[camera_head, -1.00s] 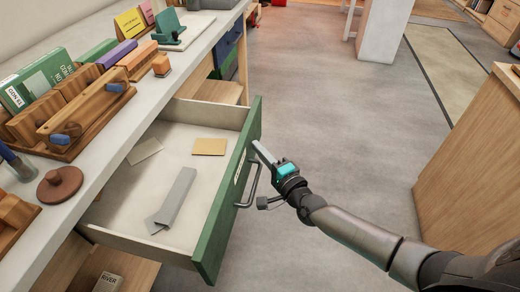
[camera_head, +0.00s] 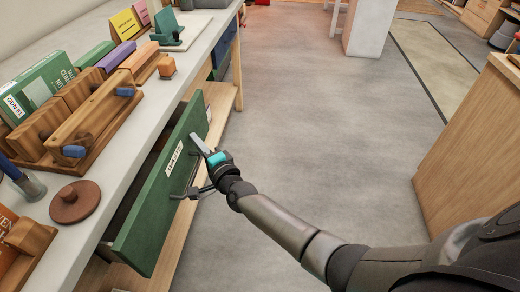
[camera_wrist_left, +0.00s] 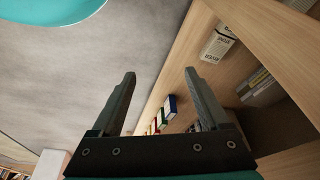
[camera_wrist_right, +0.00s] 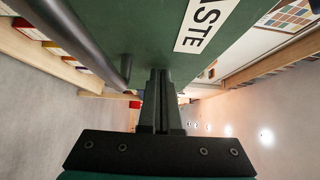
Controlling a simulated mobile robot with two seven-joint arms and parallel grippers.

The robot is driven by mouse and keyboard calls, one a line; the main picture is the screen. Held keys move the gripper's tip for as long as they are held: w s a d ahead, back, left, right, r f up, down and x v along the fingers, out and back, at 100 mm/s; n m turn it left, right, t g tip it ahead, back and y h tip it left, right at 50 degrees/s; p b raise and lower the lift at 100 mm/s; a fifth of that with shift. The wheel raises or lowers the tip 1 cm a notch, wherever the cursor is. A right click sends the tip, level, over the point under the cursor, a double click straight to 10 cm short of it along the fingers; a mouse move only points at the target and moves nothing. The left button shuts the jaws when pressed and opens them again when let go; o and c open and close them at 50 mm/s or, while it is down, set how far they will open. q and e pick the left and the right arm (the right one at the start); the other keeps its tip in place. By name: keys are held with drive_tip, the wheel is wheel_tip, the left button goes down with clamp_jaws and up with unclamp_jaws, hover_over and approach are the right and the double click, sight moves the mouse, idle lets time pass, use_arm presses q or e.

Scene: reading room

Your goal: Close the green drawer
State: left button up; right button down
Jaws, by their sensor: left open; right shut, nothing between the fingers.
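In the right wrist view the shut fingers (camera_wrist_right: 160,88) meet the green front (camera_wrist_right: 140,30), with the handle bar to the left. My left gripper (camera_wrist_left: 165,95) is open and empty in the left wrist view. It is not visible in the head view.
The white counter (camera_head: 118,135) holds a wooden book press (camera_head: 90,125), a round brown knob-like piece (camera_head: 75,202) and several books. A wooden shelf (camera_head: 180,230) runs below the drawer. A wooden cabinet (camera_head: 475,150) stands at the right. The floor between is clear.

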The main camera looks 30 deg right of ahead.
drive_tip(key=w+a, duration=0.1)
drive_tip(key=w+a+b, duration=0.1)
drive_tip(key=a, duration=0.1)
drive_tip(key=w+a, duration=0.1)
drive_tip(key=a, duration=0.1)
drive_tip(key=shift+w+a+b, duration=0.2)
drive_tip(key=shift+w+b, duration=0.1)
drive_tip(key=shift+b, duration=0.05)
drive_tip(key=shift+w+a, duration=0.45)
drive_tip(key=shift+a, duration=0.25)
use_arm(q)
drive_tip(key=shift+t, duration=0.5)
drive_tip(key=r, duration=0.2)
drive_tip(key=w+r, duration=0.1)
drive_tip(key=r, duration=0.2)
drive_tip(key=shift+w+a+r, duration=0.1)
use_arm(e)
drive_tip(key=shift+a+r, duration=0.1)
